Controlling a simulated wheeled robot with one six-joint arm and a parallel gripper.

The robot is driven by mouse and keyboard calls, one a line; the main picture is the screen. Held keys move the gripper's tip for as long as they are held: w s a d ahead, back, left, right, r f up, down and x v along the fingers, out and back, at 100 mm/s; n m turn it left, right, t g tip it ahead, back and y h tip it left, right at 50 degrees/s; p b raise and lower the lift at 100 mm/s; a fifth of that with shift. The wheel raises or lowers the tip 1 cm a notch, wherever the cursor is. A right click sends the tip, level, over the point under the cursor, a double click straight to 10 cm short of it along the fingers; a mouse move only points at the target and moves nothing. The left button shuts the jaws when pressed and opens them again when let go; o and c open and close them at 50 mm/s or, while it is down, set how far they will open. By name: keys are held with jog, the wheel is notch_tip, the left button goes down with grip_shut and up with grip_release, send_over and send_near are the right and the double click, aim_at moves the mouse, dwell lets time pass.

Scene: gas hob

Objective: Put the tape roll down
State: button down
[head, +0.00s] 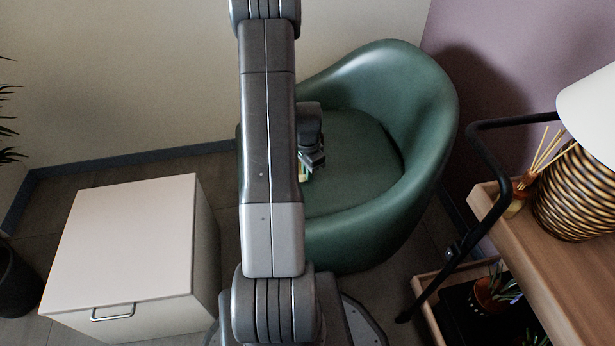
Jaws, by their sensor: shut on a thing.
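My gripper (313,163) shows just right of my arm link, over the seat of the green armchair (355,140). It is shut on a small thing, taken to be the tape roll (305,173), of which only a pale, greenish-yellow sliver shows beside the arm. The rest of it is hidden behind my arm. I cannot tell whether it touches the seat or hangs above it.
A white cabinet (125,240) with a bare top stands at left. At right are a wooden trolley (555,265) with a black frame, a lamp (575,195) and a reed diffuser (517,195). The visible seat is otherwise clear, ringed by the chair's raised back and arms.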

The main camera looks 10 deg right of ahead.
jog(key=shift+f, duration=0.9)
jog(key=shift+f, duration=0.15)
jog(key=c, duration=2)
grip_release()
jog(key=shift+f, duration=0.1)
jog(key=o, duration=0.4)
jog(key=shift+o, duration=0.2)
